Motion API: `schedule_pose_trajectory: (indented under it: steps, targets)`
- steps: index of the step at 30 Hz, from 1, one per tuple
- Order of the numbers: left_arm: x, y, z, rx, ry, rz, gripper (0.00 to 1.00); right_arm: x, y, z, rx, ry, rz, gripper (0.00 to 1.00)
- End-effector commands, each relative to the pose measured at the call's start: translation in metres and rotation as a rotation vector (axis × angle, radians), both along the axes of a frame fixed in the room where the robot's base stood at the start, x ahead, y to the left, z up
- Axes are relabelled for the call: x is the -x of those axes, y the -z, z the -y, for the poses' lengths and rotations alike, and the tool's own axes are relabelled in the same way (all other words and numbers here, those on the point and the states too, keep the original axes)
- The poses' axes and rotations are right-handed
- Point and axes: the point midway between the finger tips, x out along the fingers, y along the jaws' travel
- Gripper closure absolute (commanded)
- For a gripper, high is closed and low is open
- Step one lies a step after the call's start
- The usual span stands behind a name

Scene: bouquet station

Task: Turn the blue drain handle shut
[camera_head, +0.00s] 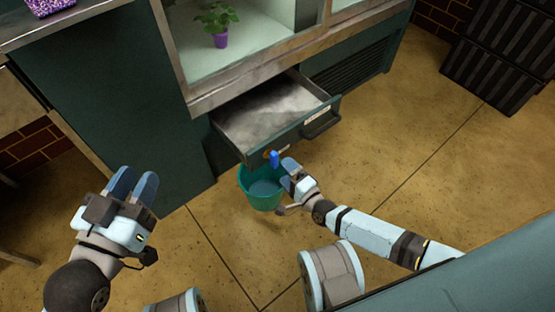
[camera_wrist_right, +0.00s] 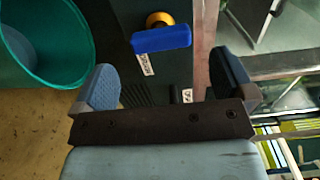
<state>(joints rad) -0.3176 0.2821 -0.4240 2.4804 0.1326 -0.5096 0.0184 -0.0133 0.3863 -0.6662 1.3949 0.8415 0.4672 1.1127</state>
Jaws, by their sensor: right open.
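In the right wrist view the blue handle (camera_wrist_right: 162,38) lies across the picture, on a brass-coloured fitting (camera_wrist_right: 160,19). My right gripper (camera_head: 287,172) is just right of the handle in the head view. In its wrist view the open fingers (camera_wrist_right: 168,85) have the handle ahead and between them, apart from both. My left gripper (camera_head: 133,186) is at the left, away from the drawer, with its two fingers side by side and a narrow gap between them.
A teal bucket (camera_head: 262,190) stands on the floor below the handle, also visible in the wrist view (camera_wrist_right: 45,45). A purple-potted plant (camera_head: 219,27) stands in the cabinet above. Dark crates (camera_head: 505,50) stand at the back right. The floor between is clear.

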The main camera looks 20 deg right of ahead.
Motion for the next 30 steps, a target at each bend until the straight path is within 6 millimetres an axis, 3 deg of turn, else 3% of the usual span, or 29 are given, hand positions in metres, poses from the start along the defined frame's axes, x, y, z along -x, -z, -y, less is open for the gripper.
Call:
schedule_pose_trajectory:
  steps: [6, 12, 30]
  targets:
    - [0.009, 0.001, 0.005, 0.055, 0.002, -0.1, 0.67, 0.045, -0.003, 0.016, 0.0, -0.001, -0.002, 0.0]
    - [0.013, 0.01, 0.008, 0.082, 0.0, -0.158, 0.67, 0.066, -0.001, 0.024, -0.001, -0.001, 0.0, 0.0]
    - [0.014, 0.007, 0.008, 0.086, 0.002, -0.156, 0.67, 0.071, 0.0, 0.025, -0.001, 0.0, 0.001, 0.0]
